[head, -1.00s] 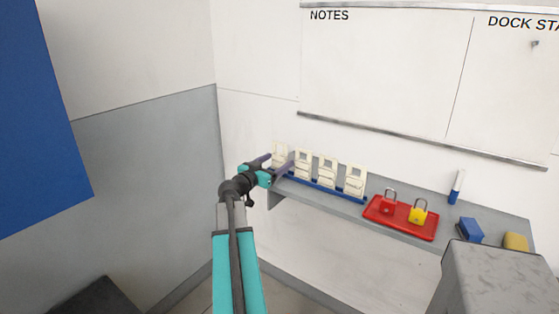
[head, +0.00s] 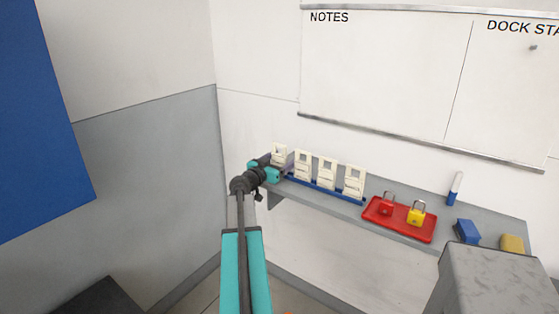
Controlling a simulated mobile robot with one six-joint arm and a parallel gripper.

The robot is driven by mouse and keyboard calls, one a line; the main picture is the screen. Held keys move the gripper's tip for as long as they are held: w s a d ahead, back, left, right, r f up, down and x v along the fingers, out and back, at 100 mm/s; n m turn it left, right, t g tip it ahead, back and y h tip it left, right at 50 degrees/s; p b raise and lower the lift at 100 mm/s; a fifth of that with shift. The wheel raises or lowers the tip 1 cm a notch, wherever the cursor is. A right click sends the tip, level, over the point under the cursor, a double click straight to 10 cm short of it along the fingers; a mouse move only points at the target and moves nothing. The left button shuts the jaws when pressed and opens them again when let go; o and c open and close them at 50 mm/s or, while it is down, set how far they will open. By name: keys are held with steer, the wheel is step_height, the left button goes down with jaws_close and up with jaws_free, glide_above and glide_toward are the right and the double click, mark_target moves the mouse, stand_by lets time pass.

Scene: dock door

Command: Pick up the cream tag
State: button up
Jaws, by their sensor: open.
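Several cream tags stand upright in a row in a blue rack (head: 325,188) on the grey wall shelf. The leftmost cream tag (head: 279,152) is partly hidden by my gripper. The other cream tags (head: 303,164) stand to its right, each with a dark-looking opening near the top. My gripper (head: 280,164) is open at the left end of the rack, right in front of the leftmost tag. I cannot tell whether its fingers touch the tag or reach around it.
A red tray (head: 399,229) holds a red padlock (head: 387,203) and a yellow padlock (head: 416,213). Farther right are a blue-and-white marker (head: 455,188), a blue block (head: 467,231) and a yellow block (head: 512,244). A grey box-like block (head: 493,282) stands in front at the lower right.

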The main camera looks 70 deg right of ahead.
mark_target(285, 149)
steer(key=shift+s+d, duration=0.2)
steer(key=shift+d, duration=0.5)
steer(key=c, duration=1.2)
steer(key=shift+r, duration=0.2)
steer(key=shift+r+b, duration=0.55)
steer(key=shift+r, duration=0.95)
steer(key=a+b, duration=0.1)
steer(key=a, duration=0.4)
steer(key=a+r+b, duration=0.1)
steer(key=a, duration=0.4)
steer(key=a+b, duration=0.1)
steer(key=a, duration=0.5)
steer(key=shift+s+r, duration=0.3)
steer(key=shift+s, duration=0.05)
